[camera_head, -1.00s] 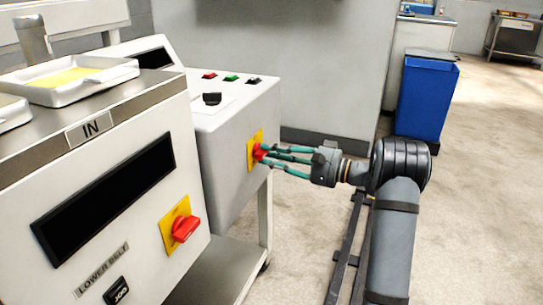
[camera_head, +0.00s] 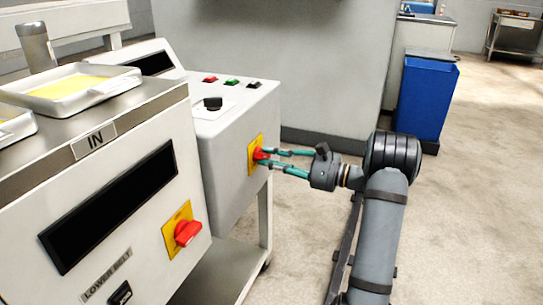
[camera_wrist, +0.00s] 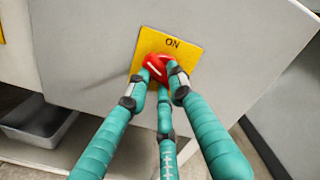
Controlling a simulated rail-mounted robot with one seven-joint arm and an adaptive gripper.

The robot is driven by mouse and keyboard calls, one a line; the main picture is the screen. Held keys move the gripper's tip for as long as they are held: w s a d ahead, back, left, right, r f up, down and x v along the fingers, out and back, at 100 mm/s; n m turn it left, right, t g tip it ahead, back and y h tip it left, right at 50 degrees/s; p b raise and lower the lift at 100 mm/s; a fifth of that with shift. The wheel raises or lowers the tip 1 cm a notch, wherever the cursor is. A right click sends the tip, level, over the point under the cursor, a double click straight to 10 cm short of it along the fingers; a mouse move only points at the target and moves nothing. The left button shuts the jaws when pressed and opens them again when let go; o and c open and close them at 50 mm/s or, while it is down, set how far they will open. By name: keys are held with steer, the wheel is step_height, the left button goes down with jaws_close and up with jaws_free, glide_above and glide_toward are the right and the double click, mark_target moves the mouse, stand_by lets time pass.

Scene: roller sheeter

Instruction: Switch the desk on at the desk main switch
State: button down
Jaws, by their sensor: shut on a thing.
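The desk (camera_head: 225,150) is a grey cabinet with a sloped top beside the machine. Its main switch is a red rotary knob (camera_head: 258,154) on a yellow plate (camera_head: 253,142) on the desk's side. In the wrist view the plate (camera_wrist: 150,42) reads ON above the red knob (camera_wrist: 157,68). My gripper (camera_head: 266,157) has green fingers, and they are closed around the knob. In the wrist view the fingertips (camera_wrist: 160,80) touch the knob from several sides and cover part of it. The knob's exact angle is partly hidden.
A similar red knob (camera_head: 187,232) on a yellow plate sits on the machine front. The desk top has a black knob (camera_head: 212,103) and small buttons (camera_head: 231,82). A blue bin (camera_head: 425,98) stands behind my arm. The floor on the right is clear.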

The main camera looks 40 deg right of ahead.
steer(key=m+p, duration=0.1)
steer(key=m, duration=0.1)
steer(key=m+p, duration=0.1)
steer(key=shift+r+m+p, duration=0.3)
steer(key=shift+m+p, duration=0.1)
steer(key=m+p, duration=0.3)
steer(key=shift+a+r+m+p, duration=0.1)
steer(key=shift+m+p, duration=0.2)
steer(key=m+p, duration=0.2)
steer(key=shift+p, duration=0.3)
steer(key=shift+m+p, duration=1.2)
steer(key=shift+m, duration=0.3)
steer(key=shift+s+f, duration=0.1)
steer(key=shift+f, duration=0.1)
steer(key=c, duration=1.5)
jaws_free()
steer(key=v, duration=1.2)
steer(key=shift+a, duration=0.1)
